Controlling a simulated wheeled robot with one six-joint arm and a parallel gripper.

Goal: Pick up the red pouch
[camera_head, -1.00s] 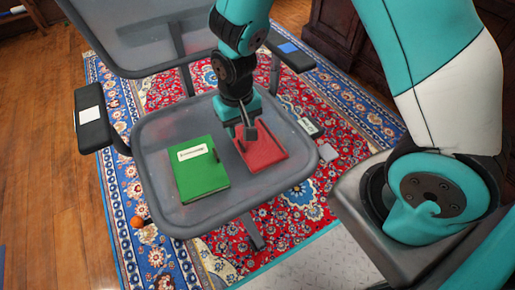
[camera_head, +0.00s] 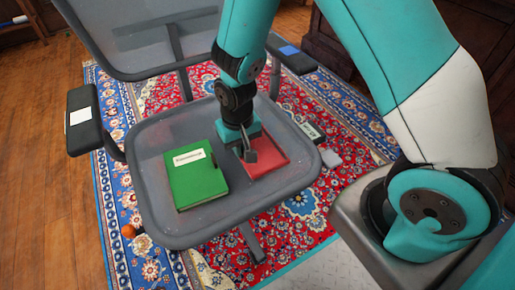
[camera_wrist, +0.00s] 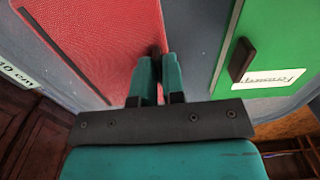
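The red pouch (camera_head: 270,160) lies flat on the grey chair seat. In the wrist view, the red pouch (camera_wrist: 105,45) fills the upper left, with a small dark tab at its edge. My gripper (camera_head: 249,156) is at the pouch's left side, pointing down. In the wrist view, my gripper (camera_wrist: 158,58) has its teal fingers close together, with the dark tab between their tips. It looks shut on this tab, though the tips hide part of the contact. No lift of the pouch off the seat is visible.
A green book-like case (camera_head: 197,178) with a white label lies on the seat, just left of the pouch. The chair seat (camera_head: 155,135) has armrests on both sides and a backrest (camera_head: 125,45) behind. A small orange ball (camera_head: 129,231) is on the rug.

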